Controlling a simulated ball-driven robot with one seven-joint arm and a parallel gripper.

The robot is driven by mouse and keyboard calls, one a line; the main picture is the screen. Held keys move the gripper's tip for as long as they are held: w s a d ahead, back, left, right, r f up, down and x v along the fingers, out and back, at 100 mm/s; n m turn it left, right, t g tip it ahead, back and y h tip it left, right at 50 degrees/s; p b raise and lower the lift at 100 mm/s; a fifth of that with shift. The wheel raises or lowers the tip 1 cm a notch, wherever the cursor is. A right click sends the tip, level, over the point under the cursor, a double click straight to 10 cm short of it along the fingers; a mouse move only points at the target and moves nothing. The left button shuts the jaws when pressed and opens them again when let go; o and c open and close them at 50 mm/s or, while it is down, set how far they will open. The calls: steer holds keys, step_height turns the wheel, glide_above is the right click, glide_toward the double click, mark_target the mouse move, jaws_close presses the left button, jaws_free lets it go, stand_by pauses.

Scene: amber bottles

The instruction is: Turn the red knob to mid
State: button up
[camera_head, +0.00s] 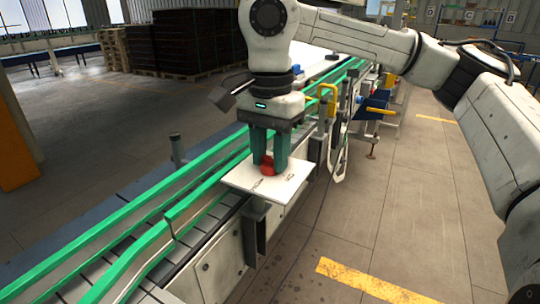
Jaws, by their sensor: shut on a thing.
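The red knob (267,165) sits on a white square panel (287,190) mounted at the side of the conveyor. My gripper (269,160) points straight down over the panel. Its two green fingers are closed around the red knob, one on each side, and hide part of it. Thin dark marks show on the panel near the knob, but they are too small to read. The knob's exact setting cannot be told.
A conveyor with green guide rails (150,236) runs diagonally beside the panel. A yellow handle (328,98) and blue parts (376,101) stand behind to the right. Dark stacks on pallets (180,40) are at the back. Open floor lies to the right.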

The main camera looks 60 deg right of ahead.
mark_target(270, 157)
steer(key=shift+n, duration=0.4)
steer(key=o, duration=1)
steer(key=shift+o, duration=0.2)
steer(key=shift+r, duration=0.1)
step_height(270, 157, up, 11)
steer(key=shift+f, duration=0.2)
stand_by(0.4)
